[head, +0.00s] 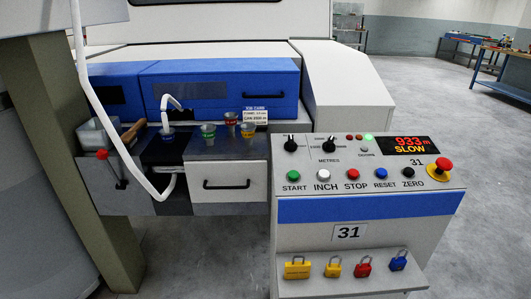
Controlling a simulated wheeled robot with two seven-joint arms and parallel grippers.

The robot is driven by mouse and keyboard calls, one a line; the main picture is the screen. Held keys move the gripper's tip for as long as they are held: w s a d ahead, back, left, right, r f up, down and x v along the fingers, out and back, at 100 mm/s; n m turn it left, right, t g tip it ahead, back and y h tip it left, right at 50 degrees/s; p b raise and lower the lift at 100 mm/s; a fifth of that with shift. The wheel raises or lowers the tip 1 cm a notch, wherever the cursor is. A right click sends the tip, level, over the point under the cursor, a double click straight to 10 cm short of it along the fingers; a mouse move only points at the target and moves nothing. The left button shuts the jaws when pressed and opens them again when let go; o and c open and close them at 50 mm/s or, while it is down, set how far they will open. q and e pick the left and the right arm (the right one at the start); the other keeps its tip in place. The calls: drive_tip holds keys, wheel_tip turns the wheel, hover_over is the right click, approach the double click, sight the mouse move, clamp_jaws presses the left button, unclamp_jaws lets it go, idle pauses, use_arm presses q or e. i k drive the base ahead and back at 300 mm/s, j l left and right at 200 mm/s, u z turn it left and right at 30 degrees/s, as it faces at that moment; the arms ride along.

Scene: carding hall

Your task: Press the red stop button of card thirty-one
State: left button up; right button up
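The control panel (300,190) of card 31 stands at the right of the middle in the head view, with the number plate "31" (348,232) on its front. The red STOP button (353,174) sits in a row of buttons, between the white INCH button (323,175) and the blue RESET button (382,173). A larger red mushroom button (444,164) on a yellow base is at the panel's right end. The display (409,145) reads "933 m SLOW", and a green lamp (368,137) is lit. Neither of my grippers is in view.
Padlocks, including a red one (363,266), sit on a ledge below the panel. The green START button (293,175) and black ZERO button (408,172) share the row. Left are a drawer (228,183), coloured funnels and a white hanging strand (91,95). Floor at right is clear.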

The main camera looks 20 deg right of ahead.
sight(353, 174)
drive_tip(key=z, duration=1.25)
